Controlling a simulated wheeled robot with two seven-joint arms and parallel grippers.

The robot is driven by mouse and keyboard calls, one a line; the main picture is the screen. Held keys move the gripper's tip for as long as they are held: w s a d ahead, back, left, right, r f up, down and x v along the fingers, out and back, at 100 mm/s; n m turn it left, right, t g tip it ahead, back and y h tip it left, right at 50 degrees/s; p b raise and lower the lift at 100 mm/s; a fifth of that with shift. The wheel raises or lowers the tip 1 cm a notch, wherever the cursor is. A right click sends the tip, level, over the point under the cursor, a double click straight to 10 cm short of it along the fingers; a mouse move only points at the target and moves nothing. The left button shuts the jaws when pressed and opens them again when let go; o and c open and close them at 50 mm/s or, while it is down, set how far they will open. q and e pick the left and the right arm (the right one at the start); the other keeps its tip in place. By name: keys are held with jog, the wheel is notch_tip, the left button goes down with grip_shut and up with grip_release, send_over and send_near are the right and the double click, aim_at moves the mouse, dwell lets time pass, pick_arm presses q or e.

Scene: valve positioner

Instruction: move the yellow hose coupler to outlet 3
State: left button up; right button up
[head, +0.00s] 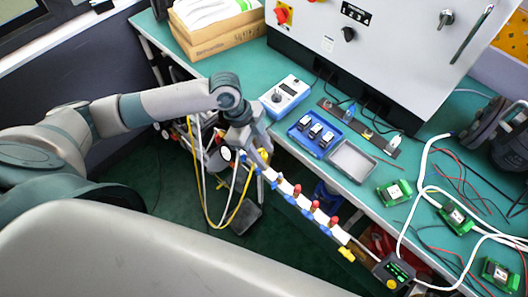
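A white manifold rail (285,186) runs diagonally along the table's front edge. It carries several red-topped valves (315,206) with blue fittings (308,214) below them. No outlet numbers are readable. A yellow hose (216,224) hangs in a loop below the rail's upper left end and rises toward my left gripper (258,153). A small yellow piece shows at the fingertips, probably the hose coupler; the fingers are too small and overlapped to tell whether they hold it. Another yellow piece (347,254) sits near the rail's lower right end. My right gripper is out of view.
The green table (388,172) holds a blue tray (303,143) with dark parts, a grey tray (352,160), a blue-white meter (285,95) and green circuit boards (394,192). A dark device (393,272) with white cables stands at the rail's lower right. A large grey cabinet (390,50) stands behind.

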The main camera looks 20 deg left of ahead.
pick_arm(q)
jog(key=shift+d+f, duration=0.1)
jog(key=shift+f, duration=0.2)
grip_shut()
dwell(0.4)
jog(key=shift+r+p, duration=0.3)
jog(key=shift+p, duration=0.1)
